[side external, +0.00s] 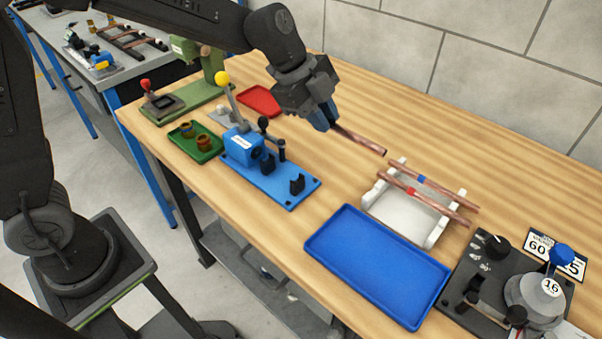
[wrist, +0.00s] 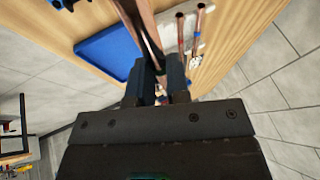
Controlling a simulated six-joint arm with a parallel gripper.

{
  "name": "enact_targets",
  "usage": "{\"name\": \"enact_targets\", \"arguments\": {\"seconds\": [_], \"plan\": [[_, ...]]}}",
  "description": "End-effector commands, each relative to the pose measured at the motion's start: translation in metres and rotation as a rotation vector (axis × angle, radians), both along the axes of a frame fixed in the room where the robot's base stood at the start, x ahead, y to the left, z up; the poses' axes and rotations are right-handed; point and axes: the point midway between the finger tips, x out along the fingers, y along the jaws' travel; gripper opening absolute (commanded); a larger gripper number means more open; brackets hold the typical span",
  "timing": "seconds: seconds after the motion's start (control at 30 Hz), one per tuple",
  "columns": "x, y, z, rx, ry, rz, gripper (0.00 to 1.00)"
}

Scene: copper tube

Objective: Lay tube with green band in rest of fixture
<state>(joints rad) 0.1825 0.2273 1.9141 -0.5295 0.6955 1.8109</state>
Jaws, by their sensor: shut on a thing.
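My gripper (side external: 324,116) is shut on a copper tube (side external: 362,140) and holds it above the table, behind the white rack. The tube's free end points right and slightly down in the side view. Its band is not visible; the fingers may hide it. In the wrist view the tube (wrist: 148,32) runs up from between the fingers (wrist: 161,82). The blue fixture (side external: 284,190) stands left of my gripper. It has a blue block, a yellow-knobbed lever and black uprights, one being a notched rest (side external: 297,184). No tube lies in that rest.
A white rack (side external: 432,238) carries a blue-banded tube (side external: 440,190) and a red-banded tube (side external: 425,197). A blue tray (side external: 375,265) lies in front. A green tray (side external: 207,153) with fittings, a red tray (side external: 260,101) and a dark dial device (side external: 480,270) stand around.

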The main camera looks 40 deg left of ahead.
Motion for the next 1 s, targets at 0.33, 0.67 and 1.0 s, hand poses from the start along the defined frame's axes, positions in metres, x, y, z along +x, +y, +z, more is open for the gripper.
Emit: {"name": "enact_targets", "arguments": {"seconds": [0.33, 0.67, 1.0], "plan": [[-0.055, 0.048, -0.004, -0.003, -0.003, 0.003, 0.0], [-0.057, 0.049, -0.057, -0.002, 0.0, 0.0, 0.0], [-0.057, 0.048, -0.093, -0.005, -0.001, 0.002, 0.0]]}}
